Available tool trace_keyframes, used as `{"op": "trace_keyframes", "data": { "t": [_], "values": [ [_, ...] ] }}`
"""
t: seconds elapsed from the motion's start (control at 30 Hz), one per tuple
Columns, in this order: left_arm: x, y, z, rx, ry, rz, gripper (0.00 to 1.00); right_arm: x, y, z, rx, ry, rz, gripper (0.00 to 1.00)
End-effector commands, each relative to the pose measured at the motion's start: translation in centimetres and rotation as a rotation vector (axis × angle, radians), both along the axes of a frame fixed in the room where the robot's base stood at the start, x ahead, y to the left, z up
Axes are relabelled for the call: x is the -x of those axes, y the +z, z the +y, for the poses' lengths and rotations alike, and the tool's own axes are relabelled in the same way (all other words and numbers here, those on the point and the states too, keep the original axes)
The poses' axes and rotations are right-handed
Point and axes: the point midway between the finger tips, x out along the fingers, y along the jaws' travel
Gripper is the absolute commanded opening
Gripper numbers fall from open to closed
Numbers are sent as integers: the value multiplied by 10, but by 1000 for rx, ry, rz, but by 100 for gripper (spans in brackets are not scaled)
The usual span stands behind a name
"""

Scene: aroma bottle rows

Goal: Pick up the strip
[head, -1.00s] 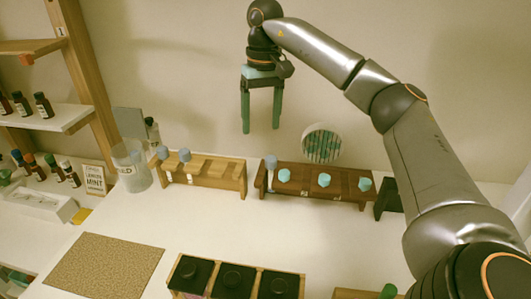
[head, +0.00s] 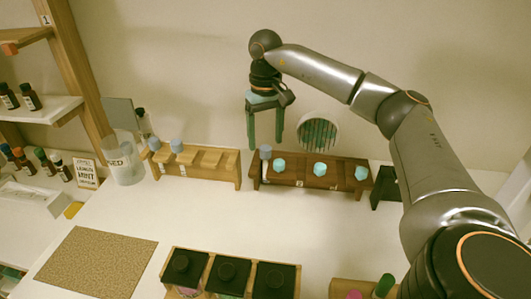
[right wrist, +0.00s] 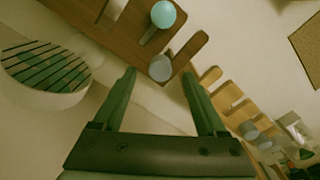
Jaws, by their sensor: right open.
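A dark wooden rack (head: 335,184) stands by the back wall. At its left end is a strip with a grey-blue round head (head: 265,152) and a pale narrow body; its lower part is partly hidden by the rack. Three pieces with teal heads (head: 320,169) stand to its right. My right gripper (head: 265,147) is open, pointing down, with its fingertips close above the grey-blue head. In the right wrist view the grey-blue head (right wrist: 160,67) shows between the open fingertips (right wrist: 160,74), with no visible contact. My left gripper is not in view.
A light wooden rack (head: 225,172) with two grey-blue heads stands to the left, beside a clear glass jar (head: 127,165). A round ribbed white holder (head: 318,132) is behind the dark rack. Black-lidded jars (head: 228,272) stand in front. The middle table is clear.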

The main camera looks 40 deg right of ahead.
Motion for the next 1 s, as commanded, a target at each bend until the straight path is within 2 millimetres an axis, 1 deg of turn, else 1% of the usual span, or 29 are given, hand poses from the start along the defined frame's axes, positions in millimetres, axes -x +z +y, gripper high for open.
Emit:
{"op": "trace_keyframes", "data": {
  "t": [0.03, 0.13, 0.23, 0.4, 0.47, 1.0],
  "values": [
    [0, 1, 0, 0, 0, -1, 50, 1, -8, 0, 1, 0, 3, 74],
    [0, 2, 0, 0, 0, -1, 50, 1, -17, 0, 1, 0, 1, 74],
    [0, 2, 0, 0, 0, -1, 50, 0, -21, 0, -1, 0, 0, 74],
    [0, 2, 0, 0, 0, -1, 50, 0, -21, 0, -1, 0, -1, 74],
    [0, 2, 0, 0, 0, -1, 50, 0, -21, 0, -1, 0, -1, 69],
    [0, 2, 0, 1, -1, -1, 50, 0, -20, 0, 0, 1, -1, 8]
  ]
}}
